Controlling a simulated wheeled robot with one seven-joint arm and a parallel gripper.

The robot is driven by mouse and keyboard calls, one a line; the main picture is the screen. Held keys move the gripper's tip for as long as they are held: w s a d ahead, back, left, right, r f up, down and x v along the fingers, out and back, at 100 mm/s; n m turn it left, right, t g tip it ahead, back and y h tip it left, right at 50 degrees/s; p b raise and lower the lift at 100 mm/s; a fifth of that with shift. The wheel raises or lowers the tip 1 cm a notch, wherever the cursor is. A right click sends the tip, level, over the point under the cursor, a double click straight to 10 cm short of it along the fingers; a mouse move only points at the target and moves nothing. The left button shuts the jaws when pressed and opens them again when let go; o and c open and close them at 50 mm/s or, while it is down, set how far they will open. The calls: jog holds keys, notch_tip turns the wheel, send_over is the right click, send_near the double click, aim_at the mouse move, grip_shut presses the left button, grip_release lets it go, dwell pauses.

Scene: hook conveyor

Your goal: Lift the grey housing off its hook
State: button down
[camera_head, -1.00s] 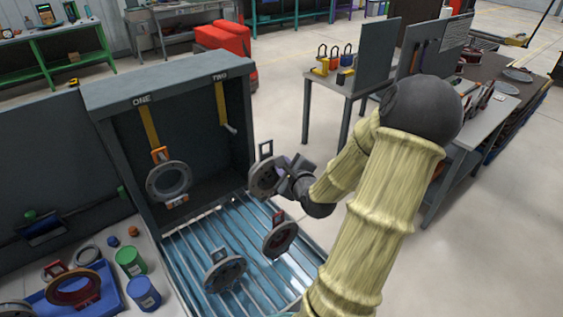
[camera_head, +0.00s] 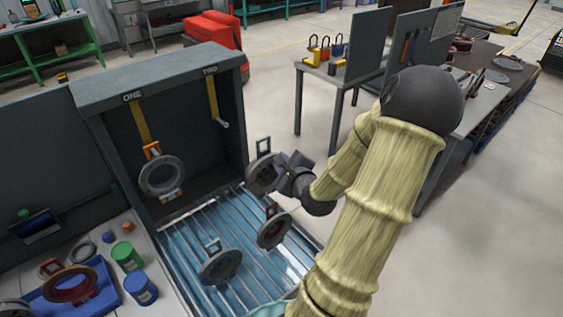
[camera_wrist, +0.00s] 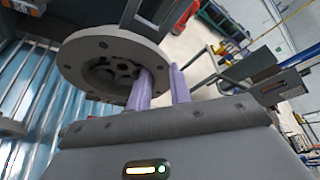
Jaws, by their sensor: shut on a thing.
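My gripper (camera_head: 284,178) is shut on the rim of a grey round housing (camera_head: 256,181). I hold it upright in the air, to the right of and below the yellow hook under TWO (camera_head: 213,100), apart from it. That hook is empty. In the wrist view, one purple finger of my gripper (camera_wrist: 160,88) reaches into the opening of the held housing (camera_wrist: 75,62) and the other is outside its rim. A dark bracket rises from the housing's top. Another grey ring with orange brackets (camera_head: 148,182) hangs on the yellow hook under ONE (camera_head: 139,120).
A slatted metal bed (camera_head: 185,245) lies below, with a grey-bracketed ring (camera_head: 207,275) and a red-bracketed ring (camera_head: 262,236) on it. The dark booth wall (camera_head: 238,130) stands left of the held housing. A blue tray (camera_head: 103,300) and cans (camera_head: 126,257) are at lower left. Floor at right is open.

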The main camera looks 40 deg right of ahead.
jog(key=s+b, duration=0.7)
jog(key=b, duration=0.3)
jog(key=shift+a+b, duration=0.25)
jog(key=shift+b, duration=0.15)
jog(key=shift+r+p, duration=0.9)
jog(key=shift+p, duration=0.05)
